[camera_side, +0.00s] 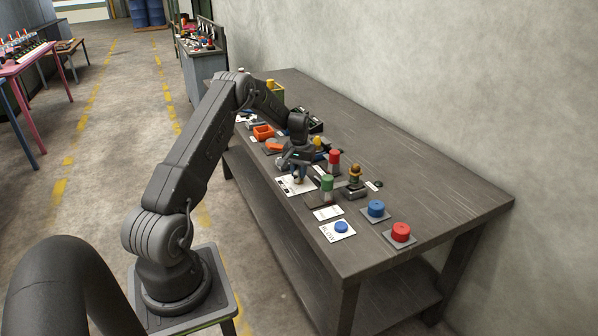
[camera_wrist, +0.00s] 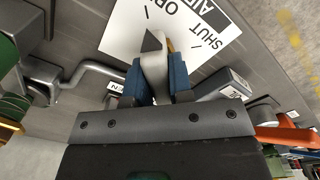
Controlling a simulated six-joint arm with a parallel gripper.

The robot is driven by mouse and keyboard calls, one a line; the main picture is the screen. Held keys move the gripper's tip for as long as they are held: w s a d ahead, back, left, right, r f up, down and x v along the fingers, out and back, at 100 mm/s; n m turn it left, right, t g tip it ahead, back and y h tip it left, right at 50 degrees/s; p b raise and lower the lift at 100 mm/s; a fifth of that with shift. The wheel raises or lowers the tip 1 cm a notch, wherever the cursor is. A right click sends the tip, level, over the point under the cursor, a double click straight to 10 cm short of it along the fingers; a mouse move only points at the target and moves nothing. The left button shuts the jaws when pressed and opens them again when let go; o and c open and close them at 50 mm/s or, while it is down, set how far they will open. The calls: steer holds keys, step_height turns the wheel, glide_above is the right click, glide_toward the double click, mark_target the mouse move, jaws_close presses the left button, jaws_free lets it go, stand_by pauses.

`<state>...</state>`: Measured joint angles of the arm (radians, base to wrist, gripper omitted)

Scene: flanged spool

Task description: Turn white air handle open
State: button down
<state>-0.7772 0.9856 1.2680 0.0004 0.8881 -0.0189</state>
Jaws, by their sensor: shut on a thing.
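The white air handle (camera_wrist: 154,68) stands between the blue fingers of my gripper (camera_wrist: 157,80) in the wrist view, and the fingers are shut on it. A white card (camera_wrist: 125,32) lies under its end, printed with "SHUT" and part of an "AIR" heading, seen upside down. The rest of the card is cut off or covered. In the side view my gripper (camera_side: 298,179) is down at the table over the same card (camera_side: 283,187). The handle is too small and too covered there to make out. Its pivot is hidden behind my gripper.
A bent grey metal pipe or lever (camera_wrist: 92,72) is left of my gripper in the wrist view. An orange part (camera_wrist: 284,137) is at right. On the bench (camera_side: 430,190), green (camera_side: 327,184) and red (camera_side: 334,158) knobs stand close by. Blue and red buttons occupy the near end.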

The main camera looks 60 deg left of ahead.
stand_by(0.3)
steer(key=c, duration=1)
jaws_free()
steer(key=shift+r, duration=0.1)
step_height(320, 180, up, 14)
steer(key=shift+f, duration=0.15)
